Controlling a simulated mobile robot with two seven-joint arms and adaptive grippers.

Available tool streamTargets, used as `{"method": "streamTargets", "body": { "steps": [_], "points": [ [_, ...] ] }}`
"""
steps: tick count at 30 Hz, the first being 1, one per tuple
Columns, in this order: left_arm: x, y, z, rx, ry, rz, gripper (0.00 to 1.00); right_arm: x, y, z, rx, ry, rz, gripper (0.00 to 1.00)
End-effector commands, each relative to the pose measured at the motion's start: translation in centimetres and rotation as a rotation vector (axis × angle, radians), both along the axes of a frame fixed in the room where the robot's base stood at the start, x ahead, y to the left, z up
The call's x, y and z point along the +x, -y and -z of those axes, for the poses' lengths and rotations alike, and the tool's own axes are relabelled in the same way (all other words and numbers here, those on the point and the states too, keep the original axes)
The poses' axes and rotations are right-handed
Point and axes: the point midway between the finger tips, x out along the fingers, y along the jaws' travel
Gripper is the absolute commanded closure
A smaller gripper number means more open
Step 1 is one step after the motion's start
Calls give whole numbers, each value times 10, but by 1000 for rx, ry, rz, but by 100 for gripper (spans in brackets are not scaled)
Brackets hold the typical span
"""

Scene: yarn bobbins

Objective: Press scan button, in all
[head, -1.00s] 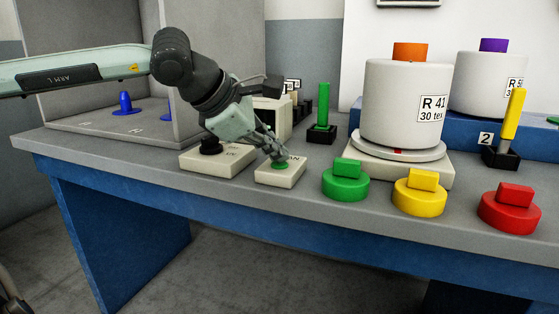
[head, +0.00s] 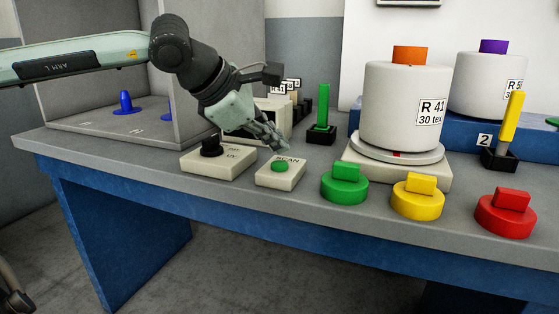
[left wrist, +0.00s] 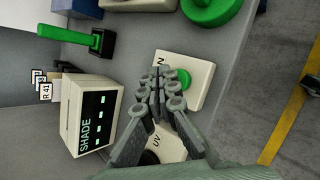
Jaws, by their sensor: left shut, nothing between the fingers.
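The scan button is a green round button (head: 280,166) on a small cream box (head: 283,180) marked SCAN, on the grey table. It also shows in the left wrist view (left wrist: 184,80), just beyond the fingertips. My left gripper (head: 280,146) is shut and empty. Its fingertips are raised above and behind the button, apart from it as far as the head view shows. In the left wrist view the closed fingers (left wrist: 165,90) partly cover the box. My right gripper is in neither view.
A cream UV box (head: 220,161) with a black knob stands left of the scan box. A SHADE display (left wrist: 88,118) stands behind. Green (head: 345,186), yellow (head: 417,200) and red (head: 505,215) round pieces line the front right. A bobbin marked R 41 (head: 395,110) stands behind them.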

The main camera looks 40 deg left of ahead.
Motion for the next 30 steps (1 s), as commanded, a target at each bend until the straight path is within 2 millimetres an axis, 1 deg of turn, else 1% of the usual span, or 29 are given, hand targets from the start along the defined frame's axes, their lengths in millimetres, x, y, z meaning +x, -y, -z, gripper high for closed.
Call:
{"method": "streamTargets", "body": {
  "steps": [1,3,12,30],
  "points": [
    [0,0,-8,0,1,-1,100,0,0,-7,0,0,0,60],
    [0,0,-16,0,1,-1,100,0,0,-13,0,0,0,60],
    [0,0,-44,0,0,0,100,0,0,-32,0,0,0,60],
    [0,0,-44,0,0,0,100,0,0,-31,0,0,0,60]
  ]
}}
